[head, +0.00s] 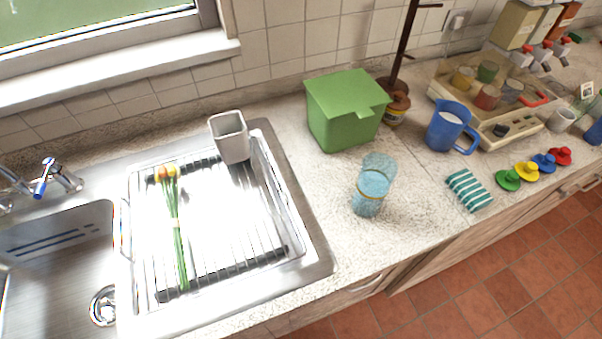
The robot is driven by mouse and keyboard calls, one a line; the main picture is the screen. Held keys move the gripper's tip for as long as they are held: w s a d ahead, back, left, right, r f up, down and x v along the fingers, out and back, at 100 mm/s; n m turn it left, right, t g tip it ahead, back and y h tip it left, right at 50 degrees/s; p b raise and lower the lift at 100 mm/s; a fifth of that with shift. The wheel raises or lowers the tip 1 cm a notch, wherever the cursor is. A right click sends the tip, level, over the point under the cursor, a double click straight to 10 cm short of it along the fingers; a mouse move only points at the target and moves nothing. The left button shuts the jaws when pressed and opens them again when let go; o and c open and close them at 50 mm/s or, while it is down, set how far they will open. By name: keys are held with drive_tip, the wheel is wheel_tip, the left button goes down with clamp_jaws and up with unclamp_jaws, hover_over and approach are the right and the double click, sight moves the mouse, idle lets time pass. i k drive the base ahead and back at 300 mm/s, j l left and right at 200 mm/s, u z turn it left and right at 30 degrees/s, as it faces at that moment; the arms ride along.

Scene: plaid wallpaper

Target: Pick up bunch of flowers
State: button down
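The bunch of flowers (175,220) lies on the ribbed drainboard (235,225) in the head view. Its yellow and orange heads point to the back and its long green stems run toward the front. It lies on the left part of the drainboard, apart from the other things. My gripper is not in view.
A grey square cup (231,138) stands at the drainboard's back right corner. The sink basin (55,260) and tap (48,178) are on the left. A green bin (343,112), a clear blue glass (372,186) and a blue jug (449,127) stand on the counter to the right.

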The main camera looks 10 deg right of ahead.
sight(167, 174)
drive_tip(key=i+u, duration=0.3)
drive_tip(key=i, duration=0.3)
drive_tip(key=u, duration=1.85)
